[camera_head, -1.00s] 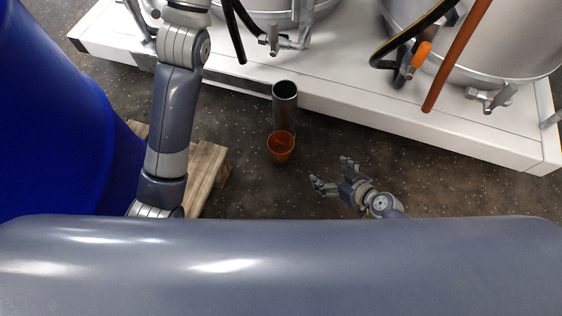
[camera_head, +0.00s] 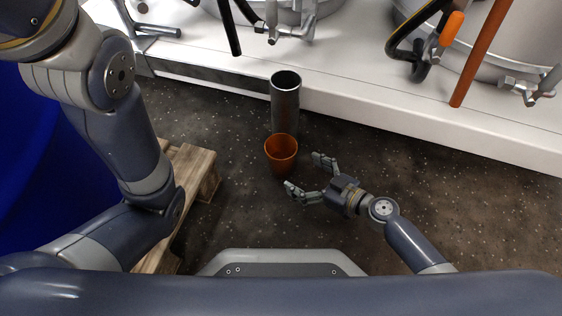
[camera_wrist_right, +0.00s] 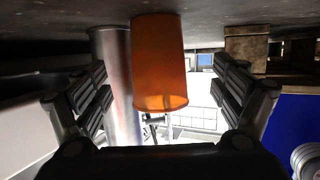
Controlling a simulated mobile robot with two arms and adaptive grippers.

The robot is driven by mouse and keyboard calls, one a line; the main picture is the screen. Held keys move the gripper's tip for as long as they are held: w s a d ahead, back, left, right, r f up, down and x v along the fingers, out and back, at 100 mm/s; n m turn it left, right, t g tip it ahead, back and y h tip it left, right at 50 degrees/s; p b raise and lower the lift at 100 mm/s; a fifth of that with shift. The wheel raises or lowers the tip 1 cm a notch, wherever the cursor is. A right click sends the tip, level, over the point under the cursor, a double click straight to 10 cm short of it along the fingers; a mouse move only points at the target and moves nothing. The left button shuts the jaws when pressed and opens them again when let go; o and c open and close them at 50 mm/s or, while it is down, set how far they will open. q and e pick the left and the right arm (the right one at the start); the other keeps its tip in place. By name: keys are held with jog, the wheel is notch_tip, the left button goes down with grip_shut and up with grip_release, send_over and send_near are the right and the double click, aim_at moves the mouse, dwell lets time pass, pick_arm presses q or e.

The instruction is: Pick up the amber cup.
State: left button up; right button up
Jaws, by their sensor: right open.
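The amber cup (camera_head: 281,152) is upright, mouth up, in the middle of the head view, directly in front of a grey metal cylinder (camera_head: 285,108). My right gripper (camera_head: 306,176) is open and empty, just right of and nearer than the cup, its two fingers spread toward it. In the right wrist view, which is upside down, the cup (camera_wrist_right: 160,65) appears between the open fingers (camera_wrist_right: 160,85), with no finger visibly touching it. The cylinder (camera_wrist_right: 115,75) stands behind it to the left. My left arm crosses the left side of the head view; its gripper is out of frame.
A white platform (camera_head: 400,110) with metal drums, valves and hoses runs along the back. A wooden pallet (camera_head: 190,180) and a blue drum (camera_head: 25,150) are at the left. The dark floor (camera_head: 470,190) is open at the right.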

aim_at(291, 166)
jog(key=x, duration=0.2)
jog(key=shift+w+a+f, duration=0.15)
jog(key=shift+w+a, duration=0.05)
jog(key=shift+w, duration=0.05)
jog(key=b+x, duration=0.1)
jog(key=x, duration=0.3)
jog(key=shift+w+d, duration=0.1)
jog(key=shift+d, duration=0.05)
jog(key=shift+w+a+f+b, duration=0.15)
jog(key=shift+w+a+b, duration=0.2)
jog(key=shift+a, duration=0.15)
jog(key=c, duration=1.3)
